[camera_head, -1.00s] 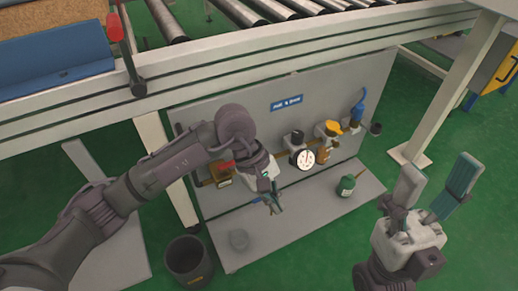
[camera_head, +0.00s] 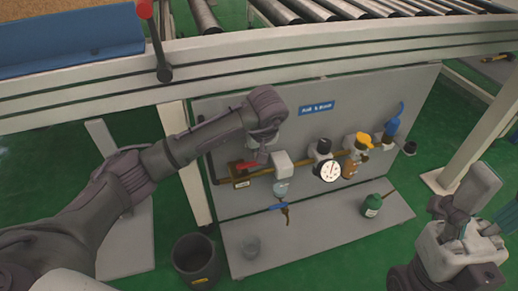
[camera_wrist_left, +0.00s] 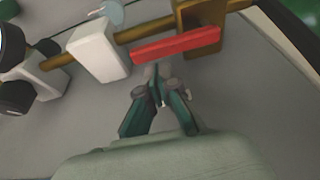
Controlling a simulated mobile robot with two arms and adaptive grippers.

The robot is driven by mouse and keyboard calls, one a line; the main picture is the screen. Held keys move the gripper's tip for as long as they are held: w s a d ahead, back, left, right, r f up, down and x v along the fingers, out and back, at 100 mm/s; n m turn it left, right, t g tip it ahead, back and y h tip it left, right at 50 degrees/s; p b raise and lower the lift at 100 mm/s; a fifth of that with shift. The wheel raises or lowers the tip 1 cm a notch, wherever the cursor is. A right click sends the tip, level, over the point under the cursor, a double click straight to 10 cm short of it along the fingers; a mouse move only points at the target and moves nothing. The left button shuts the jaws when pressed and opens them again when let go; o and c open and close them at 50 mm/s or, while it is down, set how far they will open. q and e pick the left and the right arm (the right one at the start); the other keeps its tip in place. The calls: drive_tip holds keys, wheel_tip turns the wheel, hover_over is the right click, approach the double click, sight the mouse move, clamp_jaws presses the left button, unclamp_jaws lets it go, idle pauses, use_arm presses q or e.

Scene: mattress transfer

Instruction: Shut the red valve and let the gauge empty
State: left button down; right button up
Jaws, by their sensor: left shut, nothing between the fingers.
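The red valve handle (camera_head: 243,166) sits on the brass pipe at the left of the grey panel. In the left wrist view the red handle (camera_wrist_left: 176,45) lies roughly along the pipe. My left gripper (camera_wrist_left: 160,98) is shut and empty, its fingertips close beside the handle; I cannot tell if they touch. In the head view my left wrist hangs over the valve and mostly hides the fingers. The round white gauge (camera_head: 327,172) is right of the valve; its needle is too small to read surely. My right gripper (camera_head: 470,205) is open and empty at the right.
A yellow-handled valve (camera_head: 362,140) and a blue fitting (camera_head: 392,125) are farther right. A conveyor frame (camera_head: 300,75) runs above.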

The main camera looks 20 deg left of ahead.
use_arm(q)
drive_tip(key=shift+w+f, duration=0.15)
drive_tip(key=shift+f, duration=0.15)
